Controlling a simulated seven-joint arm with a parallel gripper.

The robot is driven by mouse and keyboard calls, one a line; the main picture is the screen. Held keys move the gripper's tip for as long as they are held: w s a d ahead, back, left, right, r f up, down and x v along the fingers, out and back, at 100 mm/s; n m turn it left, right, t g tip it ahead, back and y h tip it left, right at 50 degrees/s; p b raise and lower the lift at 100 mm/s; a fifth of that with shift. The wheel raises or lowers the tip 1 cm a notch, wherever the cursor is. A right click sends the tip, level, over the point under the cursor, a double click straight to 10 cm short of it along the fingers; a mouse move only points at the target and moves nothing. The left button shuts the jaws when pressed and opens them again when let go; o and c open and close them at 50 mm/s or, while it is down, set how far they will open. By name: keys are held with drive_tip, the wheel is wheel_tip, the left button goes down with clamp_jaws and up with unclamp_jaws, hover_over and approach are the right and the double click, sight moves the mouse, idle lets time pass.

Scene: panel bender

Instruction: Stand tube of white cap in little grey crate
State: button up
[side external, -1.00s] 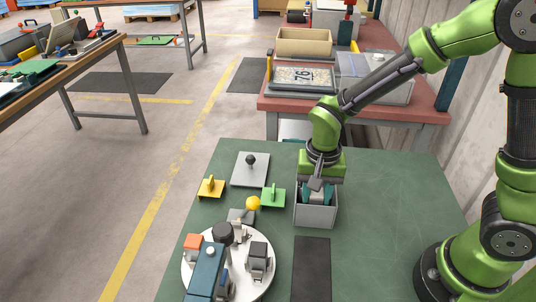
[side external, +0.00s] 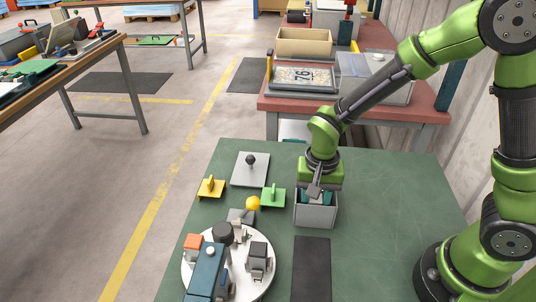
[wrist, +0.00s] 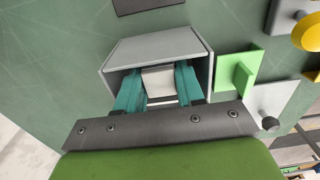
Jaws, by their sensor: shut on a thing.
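The little grey crate (side external: 316,215) stands on the green table; it also shows in the wrist view (wrist: 150,48). My gripper (side external: 317,197) points down into the crate, with its teal fingers partly below the rim. In the wrist view, my gripper (wrist: 159,88) is shut on a pale, whitish piece (wrist: 158,78), which looks like the white cap of the tube. The piece is inside the crate's opening, between the crate walls. The rest of the tube is hidden, so I cannot tell whether it touches the crate floor.
A green bracket (side external: 273,197) stands close to the crate's left side, with a yellow ball (side external: 253,203) beyond it. A round white plate (side external: 235,287) with several fixtures lies front left. A dark mat (side external: 312,265) lies in front of the crate. The table to the right is clear.

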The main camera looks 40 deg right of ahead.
drive_tip(key=shift+f, duration=0.3)
drive_tip(key=o, duration=1.2)
drive_tip(key=shift+c, duration=0.2)
drive_tip(key=shift+r, duration=0.15)
drive_tip(key=shift+o, duration=0.4)
drive_tip(key=shift+r, duration=4.45)
drive_tip(key=shift+s+f+n, duration=0.25)
drive_tip(key=shift+n, duration=0.45)
drive_tip(key=s+d+r+n+t+y, duration=0.1)
drive_tip(key=s+d+r+t, duration=0.2)
drive_tip(key=r, duration=0.3)
drive_tip(key=s+d+r+n+t+y, duration=0.1)
drive_tip(key=s+d+r+n+t, duration=0.1)
drive_tip(key=s+d+r+t, duration=0.1)
wheel_tip(320, 180, up, 4)
drive_tip(key=shift+s+d+f+n+t, duration=0.15)
drive_tip(key=shift+s+d+n+t, duration=0.15)
drive_tip(key=shift+s+t, duration=0.5)
